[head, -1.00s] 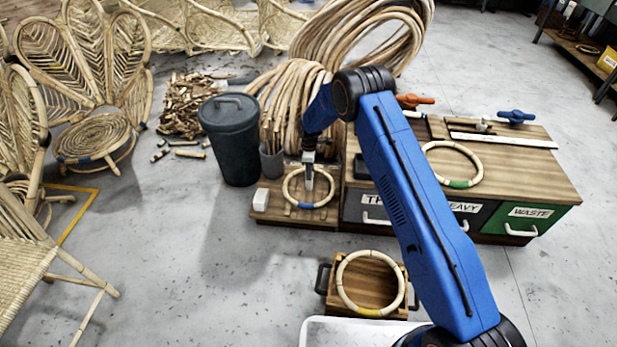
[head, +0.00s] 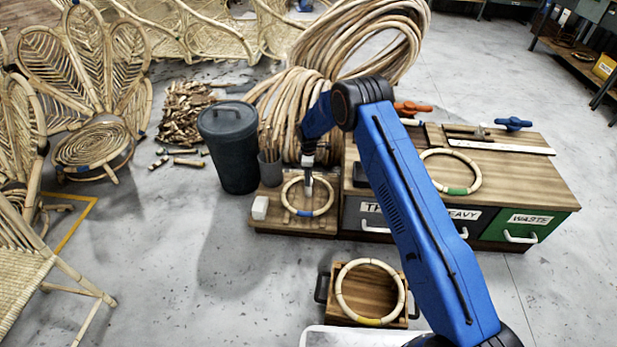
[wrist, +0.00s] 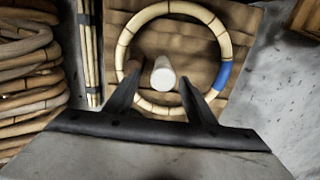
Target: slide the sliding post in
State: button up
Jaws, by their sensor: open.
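A ring of rattan (head: 329,203) with a blue band lies on a low wooden board (head: 266,226) beside the bench; the wrist view shows it too (wrist: 222,45). A pale round-topped post (wrist: 163,75) stands inside the ring, seen from above. My gripper (head: 308,168) is over this ring. In the wrist view my gripper (wrist: 160,92) is open, with one dark finger on each side of the post and a gap showing. A brown peg top (wrist: 127,70) shows by the left finger, partly hidden. I cannot tell which of these is the sliding post.
A dark bin (head: 228,150) and a pot of sticks (head: 271,168) stand left. The bench (head: 520,180) at right holds a green-banded ring (head: 452,190) and orange (head: 412,108) and blue handles (head: 513,124). Another ring (head: 344,295) lies on a tray in front.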

notch_tip(320, 180, up, 17)
dwell(0.4)
jog(key=shift+f, duration=0.1)
jog(key=s+d+r+m+t, duration=0.1)
jog(key=s+d+r+m, duration=0.3)
jog(key=r, duration=0.6)
jog(key=s+d+r, duration=0.2)
jog(key=d+r, duration=0.5)
jog(key=r, duration=0.2)
jog(key=s+d+r+m+t, duration=0.1)
jog(key=s+d+r+m, duration=0.3)
jog(key=s+d+r, duration=0.95)
jog(key=s+d+r+m+t, duration=0.15)
jog(key=s+d+r, duration=0.25)
jog(key=s, duration=0.6)
jog(key=s+d+r+m, duration=0.3)
jog(key=s, duration=0.6)
jog(key=s+d+f+m, duration=0.2)
jog(key=s, duration=0.8)
jog(key=s+d+f+m+t, duration=0.1)
jog(key=s+d+f+m, duration=0.1)
jog(key=s, duration=0.8)
jog(key=shift+d+f+m, duration=0.3)
jog(key=shift+d+m, duration=0.25)
